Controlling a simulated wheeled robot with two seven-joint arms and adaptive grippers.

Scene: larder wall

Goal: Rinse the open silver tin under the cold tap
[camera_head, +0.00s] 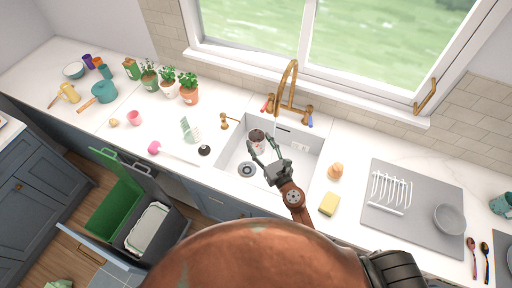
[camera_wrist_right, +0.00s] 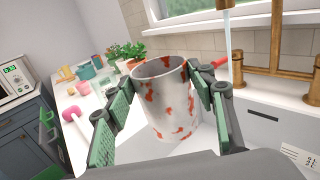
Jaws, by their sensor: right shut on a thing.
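The open silver tin (camera_wrist_right: 163,98) stands roughly upright with its mouth up, and red smears mark its wall and rim. In the head view the tin (camera_head: 258,141) is over the left part of the sink (camera_head: 230,150). My right gripper (camera_head: 262,149) is shut on the tin; its green-padded fingers are on either side in the wrist view (camera_wrist_right: 162,82). The brass tap (camera_head: 290,80) has a red handle (camera_head: 266,104) and a blue handle (camera_head: 309,121). A stream of water (camera_wrist_right: 228,42) runs from its spout, to the right of the tin. My left gripper is out of view.
A drain (camera_head: 247,169) is in the sink floor. A yellow sponge (camera_head: 329,204) and an orange-brown item (camera_head: 335,171) are right of the sink, before a grey mat (camera_head: 430,190) with a rack. Potted herbs (camera_head: 188,88) stand at the back left. An open bin drawer (camera_head: 120,205) juts out below.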

